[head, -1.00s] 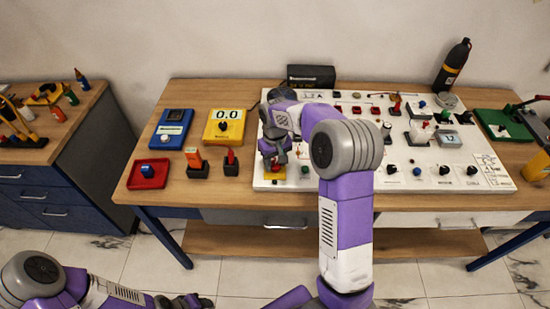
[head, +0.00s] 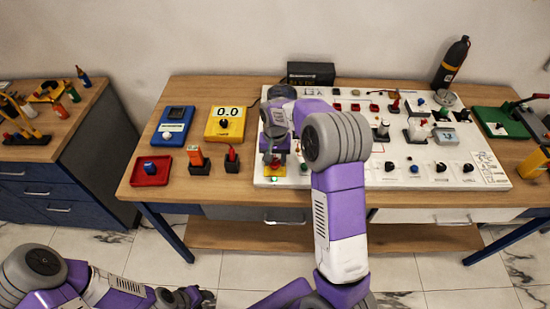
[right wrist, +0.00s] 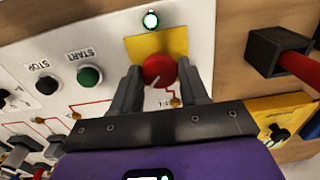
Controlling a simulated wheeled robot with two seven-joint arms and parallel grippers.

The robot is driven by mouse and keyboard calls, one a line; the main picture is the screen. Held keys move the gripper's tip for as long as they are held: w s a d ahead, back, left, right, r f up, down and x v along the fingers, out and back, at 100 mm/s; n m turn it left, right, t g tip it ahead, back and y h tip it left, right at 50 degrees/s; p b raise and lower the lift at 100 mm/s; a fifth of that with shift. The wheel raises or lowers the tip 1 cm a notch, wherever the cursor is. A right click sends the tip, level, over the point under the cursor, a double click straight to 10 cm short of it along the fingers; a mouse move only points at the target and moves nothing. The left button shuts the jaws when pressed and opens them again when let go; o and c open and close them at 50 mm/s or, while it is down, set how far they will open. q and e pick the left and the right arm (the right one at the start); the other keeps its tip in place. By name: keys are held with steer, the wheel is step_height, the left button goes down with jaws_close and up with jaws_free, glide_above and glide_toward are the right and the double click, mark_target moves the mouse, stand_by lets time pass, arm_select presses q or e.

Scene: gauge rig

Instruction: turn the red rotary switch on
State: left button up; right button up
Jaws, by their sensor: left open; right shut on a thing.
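The red rotary switch (right wrist: 158,70) is a round red knob on a yellow plate (right wrist: 137,46) of the white panel. My right gripper (right wrist: 163,82) is shut on the knob, one finger on each side. The knob's white line points down and left in the right wrist view. A lamp (right wrist: 152,20) beside the plate glows pale green. In the head view my right gripper (head: 274,157) is at the panel's front left corner, partly covering the knob. My left gripper (head: 200,297) is open and empty, low at the left, away from the table.
Green START (right wrist: 89,76) and black STOP (right wrist: 47,85) buttons sit near the knob. The white panel (head: 350,179) carries several other switches and knobs.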

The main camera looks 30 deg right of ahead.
mark_target(275, 162)
steer(key=o, duration=1)
steer(key=shift+o, duration=0.2)
step_height(275, 162, up, 8)
steer(key=shift+f+p, duration=0.2)
steer(key=shift+p, duration=0.55)
